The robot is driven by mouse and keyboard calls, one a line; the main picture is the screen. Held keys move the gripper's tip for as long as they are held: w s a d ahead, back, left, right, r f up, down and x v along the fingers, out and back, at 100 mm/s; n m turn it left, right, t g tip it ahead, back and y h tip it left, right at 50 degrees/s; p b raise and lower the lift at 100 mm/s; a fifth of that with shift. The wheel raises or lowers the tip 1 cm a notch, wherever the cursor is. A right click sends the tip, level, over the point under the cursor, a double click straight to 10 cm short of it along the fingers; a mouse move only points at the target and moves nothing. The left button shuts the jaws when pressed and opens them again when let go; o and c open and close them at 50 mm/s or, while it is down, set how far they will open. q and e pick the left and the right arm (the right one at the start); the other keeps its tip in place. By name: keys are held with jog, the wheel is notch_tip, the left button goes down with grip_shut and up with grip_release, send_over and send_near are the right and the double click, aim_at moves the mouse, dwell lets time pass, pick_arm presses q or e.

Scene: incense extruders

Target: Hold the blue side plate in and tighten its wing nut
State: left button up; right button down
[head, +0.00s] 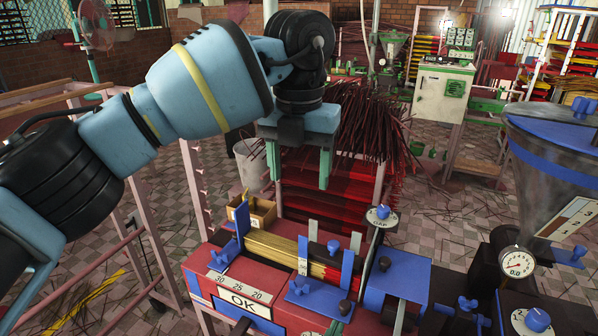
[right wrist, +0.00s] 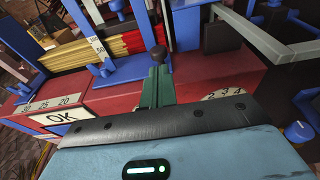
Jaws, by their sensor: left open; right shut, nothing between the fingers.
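Blue plates and brackets with blue wing nuts sit on the red machine (head: 260,275). An upright blue plate (head: 243,219) stands at the left end of the yellow incense sticks (head: 270,247). A flat blue bracket (head: 322,299) in front carries a wing nut (head: 298,287); I cannot tell which plate is the side plate. My left gripper (head: 299,170) is open and empty, pointing down above and behind the sticks. My right gripper (right wrist: 158,72) is shut and empty; in the right wrist view its green fingers are by a dark round knob (right wrist: 158,54), contact unclear. It is not discernible in the head view.
A cardboard box (head: 253,212) sits behind the sticks' left end. A metal hopper (head: 555,175) and pressure gauge (head: 517,262) stand at right. A blue block (head: 400,271) rises right of the sticks. A rack of red incense (head: 330,195) stands behind.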

pick_arm(q)
jog(key=shift+s+r+p, duration=0.2)
jog(key=shift+r+p, duration=0.15)
jog(key=shift+r, duration=0.65)
jog(key=shift+s+r+p, duration=0.2)
jog(key=shift+r+p, duration=0.15)
jog(key=shift+r, duration=0.65)
pick_arm(e)
jog(key=shift+f+v, duration=0.2)
jog(key=shift+v, duration=0.65)
jog(key=shift+f+v, duration=0.15)
jog(key=shift+v, duration=0.65)
pick_arm(q)
jog(key=shift+r, duration=0.1)
